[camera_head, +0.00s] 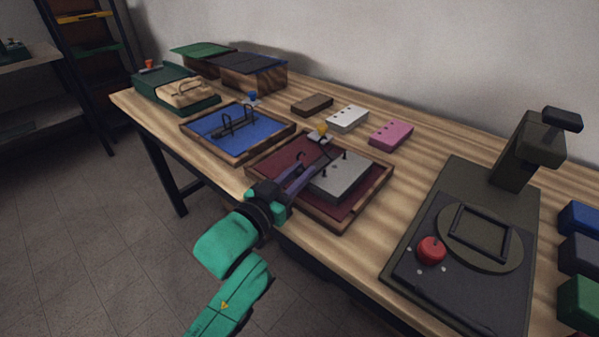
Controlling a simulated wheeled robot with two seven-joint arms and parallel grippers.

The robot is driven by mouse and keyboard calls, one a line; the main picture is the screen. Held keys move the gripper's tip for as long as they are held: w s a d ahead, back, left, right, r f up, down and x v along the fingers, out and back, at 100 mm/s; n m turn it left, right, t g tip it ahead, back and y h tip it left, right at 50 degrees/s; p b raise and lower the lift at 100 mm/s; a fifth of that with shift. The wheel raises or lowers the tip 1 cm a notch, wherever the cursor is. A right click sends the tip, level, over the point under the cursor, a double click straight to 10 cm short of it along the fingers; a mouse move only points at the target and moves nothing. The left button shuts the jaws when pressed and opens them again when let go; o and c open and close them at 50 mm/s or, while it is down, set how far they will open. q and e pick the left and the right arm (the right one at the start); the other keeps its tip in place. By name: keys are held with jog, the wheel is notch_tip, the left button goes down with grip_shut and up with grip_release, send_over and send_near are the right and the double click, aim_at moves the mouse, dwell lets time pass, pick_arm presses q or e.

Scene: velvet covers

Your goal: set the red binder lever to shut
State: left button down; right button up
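The red binder (350,208) is an open wooden-edged tray lined in dark red, near the table's front edge. A pale grey punched block (341,175) lies in its right part. A yellow-knobbed lever (322,130) stands at the binder's back edge; its exact angle is hard to tell. My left gripper (312,168) reaches in from the front left over the binder, its dark fingers beside the grey block and below the yellow knob. The fingers overlap the dark rings, so contact and opening are unclear. My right gripper is out of view.
A blue-lined binder (262,134) with a blue knob lies to the left, and a green binder (150,91) beyond it. Brown (312,104), white (347,119) and pink (391,133) blocks lie behind. A dark press-like device (470,240) stands right.

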pick_arm(q)
jog(key=shift+s+d+m+p, duration=0.25)
jog(key=shift+m+p, duration=0.25)
jog(key=shift+m, duration=0.4)
jog(key=m, duration=0.2)
jog(key=shift+s+d+f+m, duration=0.2)
jog(key=shift+d+f+m, duration=0.05)
jog(key=shift+d+m, duration=0.1)
jog(key=c, duration=0.7)
grip_release()
jog(key=shift+c, duration=0.2)
